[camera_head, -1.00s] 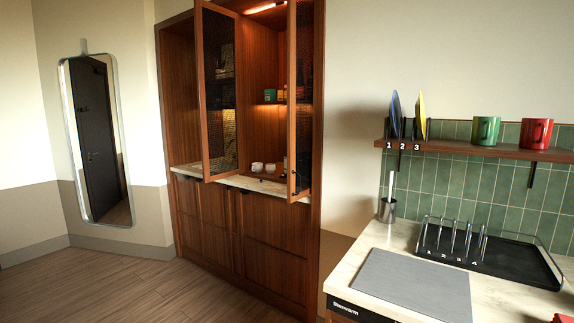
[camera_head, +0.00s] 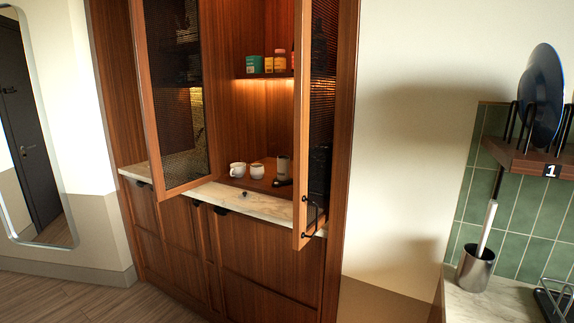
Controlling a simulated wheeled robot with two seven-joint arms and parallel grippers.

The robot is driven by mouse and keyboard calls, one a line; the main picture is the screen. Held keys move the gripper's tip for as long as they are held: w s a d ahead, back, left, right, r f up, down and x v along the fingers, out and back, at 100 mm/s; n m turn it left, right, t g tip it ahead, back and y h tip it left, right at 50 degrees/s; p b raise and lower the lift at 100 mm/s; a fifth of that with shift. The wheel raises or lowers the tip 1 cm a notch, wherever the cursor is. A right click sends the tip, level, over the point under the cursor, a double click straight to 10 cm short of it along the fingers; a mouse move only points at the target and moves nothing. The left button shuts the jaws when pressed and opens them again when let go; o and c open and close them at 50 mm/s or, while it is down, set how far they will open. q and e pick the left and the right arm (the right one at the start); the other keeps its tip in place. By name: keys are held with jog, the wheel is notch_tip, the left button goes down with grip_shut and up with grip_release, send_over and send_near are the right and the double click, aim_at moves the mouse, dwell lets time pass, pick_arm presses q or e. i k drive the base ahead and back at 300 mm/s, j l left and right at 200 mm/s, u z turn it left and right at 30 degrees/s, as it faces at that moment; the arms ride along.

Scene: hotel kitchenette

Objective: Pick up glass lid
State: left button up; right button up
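A small dark knob (camera_head: 244,194) shows on the marble counter (camera_head: 262,206) of the wooden cabinet, in front of the cups. It may be the knob of the glass lid, but the clear glass around it is too small and faint to make out. Neither of my grippers is in view.
Two tall cabinet doors stand open, the left door (camera_head: 172,95) and the right door (camera_head: 313,120), with a gap between them. Two white cups (camera_head: 257,172) and a grey cylinder (camera_head: 284,168) stand inside. At right, a metal holder (camera_head: 475,268) stands on another counter.

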aim_at(245, 196)
jog(key=i+j+z, duration=0.15)
jog(key=i+j, duration=0.15)
jog(key=i+j+z, duration=0.15)
jog(key=i+j, duration=0.2)
jog(key=i+j+z, duration=0.15)
jog(key=i+j, duration=0.15)
jog(key=i+j+z, duration=0.15)
jog(key=j, duration=0.4)
jog(key=i+j+z, duration=0.15)
jog(key=i+j, duration=0.2)
jog(key=j, duration=0.1)
